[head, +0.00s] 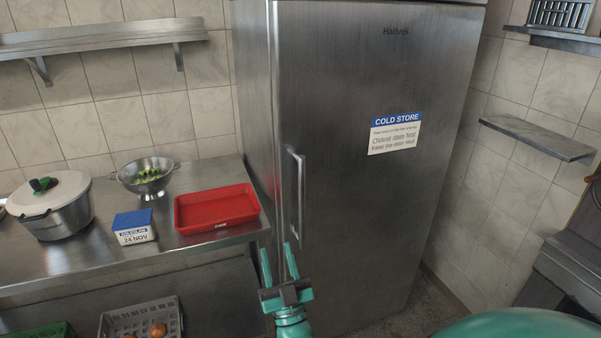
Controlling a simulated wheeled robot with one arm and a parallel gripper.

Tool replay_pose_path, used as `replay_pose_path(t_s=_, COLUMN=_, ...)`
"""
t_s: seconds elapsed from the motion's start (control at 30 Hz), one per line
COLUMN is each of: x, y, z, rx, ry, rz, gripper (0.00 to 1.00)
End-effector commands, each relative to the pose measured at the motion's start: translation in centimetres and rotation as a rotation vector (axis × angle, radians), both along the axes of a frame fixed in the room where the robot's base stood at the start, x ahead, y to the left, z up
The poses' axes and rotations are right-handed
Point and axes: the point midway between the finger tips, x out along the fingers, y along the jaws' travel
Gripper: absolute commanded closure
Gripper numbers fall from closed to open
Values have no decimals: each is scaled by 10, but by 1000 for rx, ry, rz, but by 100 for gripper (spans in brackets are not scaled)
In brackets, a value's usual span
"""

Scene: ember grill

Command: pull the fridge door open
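The fridge (340,190) is a tall steel cabinet with a blue and white "COLD STORE" sign (395,133) on its door. The door looks shut. Its handle (299,185) is a vertical metal bar near the door's left edge. My gripper (278,262) is teal with a dark grey palm. Its two fingers point up and stand apart with nothing seen between them. In the picture it is just below the handle's lower end. I cannot tell whether the right finger touches the handle.
Left of the fridge, a steel counter (90,255) holds a red tray (216,210), a blue-lidded tub (134,227), a colander (145,177) and a lidded pot (55,208). A grey crate (140,318) stands below. Dark equipment (565,265) is at the right. Some floor (430,300) shows there.

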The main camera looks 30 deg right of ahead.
Motion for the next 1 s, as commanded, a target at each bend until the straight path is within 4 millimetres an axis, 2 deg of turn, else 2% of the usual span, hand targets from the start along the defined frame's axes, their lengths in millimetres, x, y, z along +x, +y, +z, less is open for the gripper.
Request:
replay_pose_path(t_s=0.03, x=7, y=-13, z=16, rx=15, ry=51, rz=-24, gripper=61)
replay_pose_path(t_s=0.23, x=33, y=-57, z=33, rx=93, ry=297, rz=-91, gripper=61)
replay_pose_path(t_s=0.5, x=36, y=-103, z=41, rx=205, ry=581, rz=-150, gripper=61)
replay_pose_path(t_s=0.8, x=30, y=-120, z=35, rx=261, ry=713, rz=-165, gripper=61)
replay_pose_path(t_s=1.0, x=42, y=-125, z=32, rx=263, ry=717, rz=-165, gripper=61)
